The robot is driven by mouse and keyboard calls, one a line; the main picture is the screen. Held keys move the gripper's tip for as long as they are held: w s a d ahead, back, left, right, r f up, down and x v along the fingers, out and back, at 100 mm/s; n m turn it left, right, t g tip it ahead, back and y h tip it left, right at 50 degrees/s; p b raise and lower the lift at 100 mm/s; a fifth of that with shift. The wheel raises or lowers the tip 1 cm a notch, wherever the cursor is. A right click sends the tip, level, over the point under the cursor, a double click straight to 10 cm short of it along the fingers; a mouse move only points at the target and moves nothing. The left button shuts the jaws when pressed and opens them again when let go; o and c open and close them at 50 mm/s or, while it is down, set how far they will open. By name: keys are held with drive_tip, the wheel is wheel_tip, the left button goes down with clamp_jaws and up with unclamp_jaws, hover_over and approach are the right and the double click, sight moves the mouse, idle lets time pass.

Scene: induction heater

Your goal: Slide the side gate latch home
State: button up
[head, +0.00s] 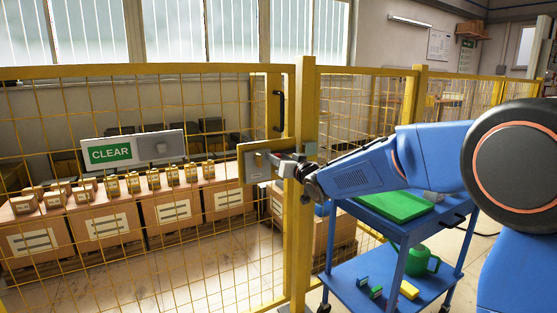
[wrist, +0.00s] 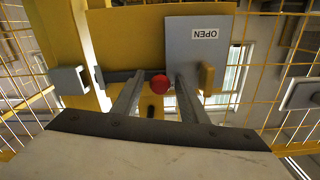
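The side gate (head: 150,75) is a yellow mesh panel beside a yellow post (head: 300,100). Its latch has a yellow backplate (wrist: 135,40) and a grey plate (wrist: 200,45) labelled OPEN, upside down in the wrist view. A dark bolt bar (wrist: 115,77) runs across, with a red knob (wrist: 159,84) on it. A grey keeper block (wrist: 70,80) sits on the left, apart from the plate. My gripper (wrist: 158,92) is open, one finger each side of the knob, with gaps.
A CLEAR sign (head: 110,153) hangs on the mesh. Cardboard boxes (head: 170,215) stand behind the fence. A blue cart (head: 365,265) with a green mat (head: 395,205) stands below my arm. A black gate handle (head: 278,110) is above the latch.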

sight(288, 153)
clamp_jaws()
drive_tip(key=shift+w+d, duration=0.6)
drive_tip(key=shift+d, duration=0.25)
drive_tip(key=shift+w+d, duration=0.6)
drive_tip(key=shift+d, duration=0.3)
drive_tip(key=shift+w+d, duration=0.6)
drive_tip(key=shift+d, duration=0.25)
unclamp_jaws()
drive_tip(key=shift+w+d, duration=0.1)
drive_tip(key=v, duration=1.7)
